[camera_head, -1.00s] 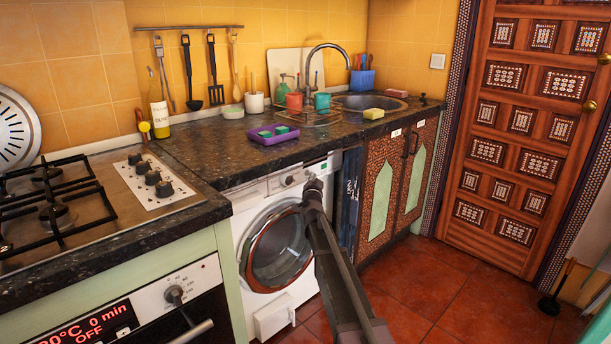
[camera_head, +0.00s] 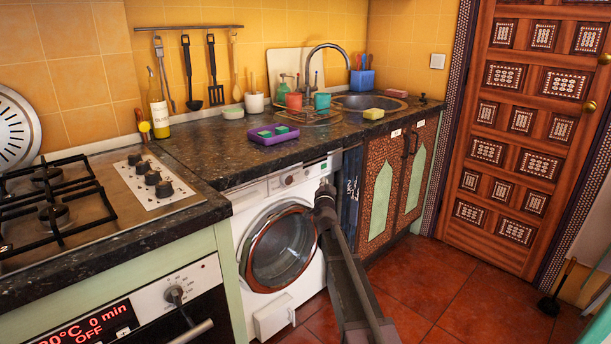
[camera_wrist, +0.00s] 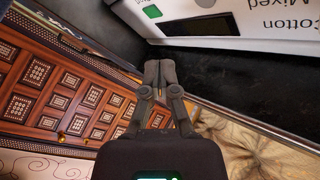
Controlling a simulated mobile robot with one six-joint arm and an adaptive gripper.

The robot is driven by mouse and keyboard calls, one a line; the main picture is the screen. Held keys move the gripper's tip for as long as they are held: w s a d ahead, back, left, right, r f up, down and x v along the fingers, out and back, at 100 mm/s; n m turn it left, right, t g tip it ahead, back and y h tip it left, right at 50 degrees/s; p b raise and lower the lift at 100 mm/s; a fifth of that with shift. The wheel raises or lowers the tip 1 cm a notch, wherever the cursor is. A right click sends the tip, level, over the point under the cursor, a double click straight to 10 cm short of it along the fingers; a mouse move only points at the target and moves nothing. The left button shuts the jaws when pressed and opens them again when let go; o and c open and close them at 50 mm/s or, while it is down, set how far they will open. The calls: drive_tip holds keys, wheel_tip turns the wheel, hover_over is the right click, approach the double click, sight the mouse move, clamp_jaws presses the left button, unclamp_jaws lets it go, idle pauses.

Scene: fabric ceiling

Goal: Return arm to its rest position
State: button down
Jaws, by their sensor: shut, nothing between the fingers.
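My gripper (camera_head: 325,192) is in front of the right edge of the white washing machine (camera_head: 306,262) in the head view, below the counter edge. The arm reaches up to it from the bottom of the picture. In the wrist view my gripper (camera_wrist: 160,72) has its two fingers together, with nothing between them. The washing machine's panel (camera_wrist: 240,22) shows at the top of the wrist view, beyond the fingertips. I cannot tell the exact gap between fingers and machine.
A dark counter (camera_head: 215,150) runs above the washing machine, with a purple tray (camera_head: 273,135) holding green blocks near its edge. An oven (camera_head: 150,310) stands at left. A wooden cabinet (camera_head: 378,195) and door (camera_head: 530,130) are at right.

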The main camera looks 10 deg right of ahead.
drive_tip(key=shift+s+d, duration=0.1)
idle(0.3)
drive_tip(key=shift+s+f, duration=0.1)
drive_tip(key=s+a+f+n+g+y, duration=0.3)
drive_tip(key=s+a+f+n+g, duration=0.15)
drive_tip(key=s+f, duration=0.35)
drive_tip(key=s+a+f+n+g+y, duration=0.35)
drive_tip(key=s+f+g, duration=0.2)
drive_tip(key=s, duration=0.35)
drive_tip(key=s+d+f+g+h, duration=0.1)
drive_tip(key=s+d+f+g, duration=0.15)
drive_tip(key=s, duration=0.65)
drive_tip(key=s+d+f+n+g+h, duration=0.15)
drive_tip(key=s+g, duration=0.25)
drive_tip(key=s, duration=0.4)
drive_tip(key=s+d+f+g+h, duration=0.1)
drive_tip(key=s+d+f+g, duration=0.15)
drive_tip(key=s, duration=0.65)
wheel_tip(320, 180, up, 36)
drive_tip(key=p, duration=3.7)
drive_tip(key=shift+w+a, duration=0.25)
drive_tip(key=shift+a, duration=0.15)
drive_tip(key=shift+f, duration=0.1)
